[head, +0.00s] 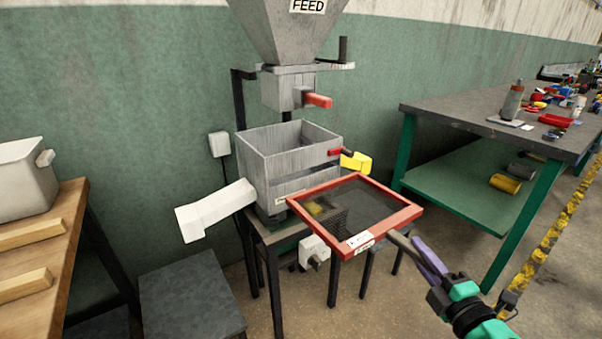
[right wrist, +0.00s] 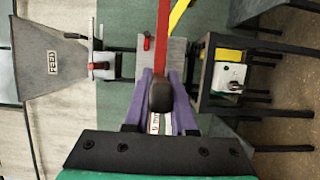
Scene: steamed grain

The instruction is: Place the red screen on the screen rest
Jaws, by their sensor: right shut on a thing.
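The red screen (head: 355,213), a red rectangular frame with dark mesh and a label on its near edge, is held out in front of the grey machine box (head: 290,160). My right gripper (head: 420,252), with purple fingers, is shut on the screen's dark handle. In the right wrist view the fingers (right wrist: 160,98) close around this handle, and the red frame (right wrist: 163,35) shows edge-on. The screen overlaps the box's lower front and the small stand below in the head view; I cannot tell whether it touches them. I cannot pick out the screen rest with certainty. My left gripper is out of view.
A grey FEED hopper (head: 290,25) stands above the box, with a red handle (head: 318,100) below it. A yellow piece (head: 356,162) and a white chute (head: 215,209) stick out beside the box. A workbench (head: 470,120) stands right, a wooden table (head: 45,240) left.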

